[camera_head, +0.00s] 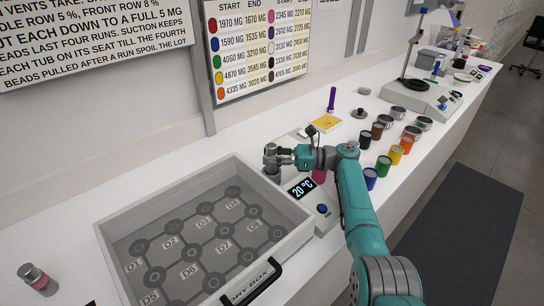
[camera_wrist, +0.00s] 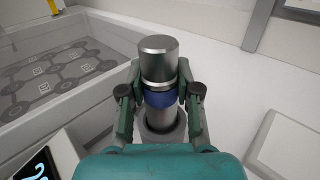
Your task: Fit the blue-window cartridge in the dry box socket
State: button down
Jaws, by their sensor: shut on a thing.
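The blue-window cartridge, a metal cylinder (camera_wrist: 158,58) with a blue band (camera_wrist: 160,99), stands upright between the fingers of my gripper (camera_wrist: 160,91). My gripper is shut on it, one finger pad on each side. Below it in the wrist view is a round grey collar (camera_wrist: 151,138); I cannot tell whether the cartridge's lower end sits inside it. In the head view my gripper (camera_head: 280,155) holds the cartridge (camera_head: 270,149) by the back right corner of the dry box (camera_head: 129,247), and the blue band is not clear.
The dry box has marked round seats on its floor and a dark front handle (camera_head: 252,284). A 20 °C display unit (camera_head: 325,214) stands beside it. A cartridge with a reddish window (camera_head: 40,281) stands at far left. Several coloured jars (camera_head: 383,166) stand right of my arm.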

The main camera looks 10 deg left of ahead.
jog(key=shift+s+f, duration=0.1)
jog(key=shift+f, duration=0.45)
jog(key=shift+f, duration=0.15)
jog(key=c, duration=0.7)
grip_release()
jog(key=shift+f, duration=0.15)
jog(key=shift+c, duration=0.2)
jog(key=shift+d, duration=0.15)
jog(key=shift+w+d+r, duration=0.15)
jog(key=shift+d, duration=1.15)
jog(key=shift+w+d+r, duration=0.1)
jog(key=shift+w+d, duration=0.1)
jog(key=shift+d, duration=1.1)
jog(key=shift+w+d+r, duration=0.15)
jog(key=shift+d, duration=1.15)
jog(key=shift+w+r, duration=0.1)
